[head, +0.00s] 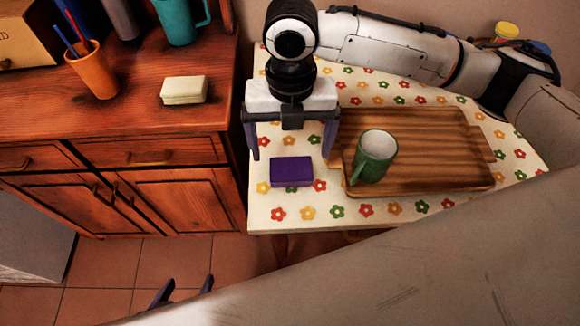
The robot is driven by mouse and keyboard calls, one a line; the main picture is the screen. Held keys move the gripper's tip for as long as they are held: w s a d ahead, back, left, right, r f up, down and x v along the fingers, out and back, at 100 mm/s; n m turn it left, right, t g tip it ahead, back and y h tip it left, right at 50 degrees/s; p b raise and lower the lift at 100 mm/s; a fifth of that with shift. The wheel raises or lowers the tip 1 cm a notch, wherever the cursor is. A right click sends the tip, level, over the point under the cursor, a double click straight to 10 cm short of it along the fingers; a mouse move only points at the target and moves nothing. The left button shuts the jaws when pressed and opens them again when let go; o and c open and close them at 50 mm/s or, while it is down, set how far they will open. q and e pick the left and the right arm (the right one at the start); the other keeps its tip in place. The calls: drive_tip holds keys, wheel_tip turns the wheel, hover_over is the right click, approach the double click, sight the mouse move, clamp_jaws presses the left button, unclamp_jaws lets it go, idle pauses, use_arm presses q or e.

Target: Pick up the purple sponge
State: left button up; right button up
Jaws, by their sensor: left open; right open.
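The purple sponge (291,172) lies flat on the flowered tablecloth near the table's left front corner. My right gripper (290,154) is open just behind or above it in the head view. Its two purple-grey fingers are spread wider than the sponge, one to each side, and nothing is between them. I cannot tell how high the fingertips are above the cloth. My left gripper (183,290) is open and empty at the lower left, over the tiled floor. Only its dark fingers show; the rest is hidden behind my pale arm.
A wooden tray (440,150) with a green mug (374,157) stands right of the sponge. On the wooden counter (50,125) to the left are a pale yellow block (184,90), an orange cup (92,72) with pens and a teal mug (181,20). The cloth's front strip is clear.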

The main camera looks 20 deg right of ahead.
sight(292, 171)
wheel_tip(292, 171, down, 8)
drive_tip(key=shift+d+r, duration=0.1)
idle(0.4)
drive_tip(key=c, duration=1.1)
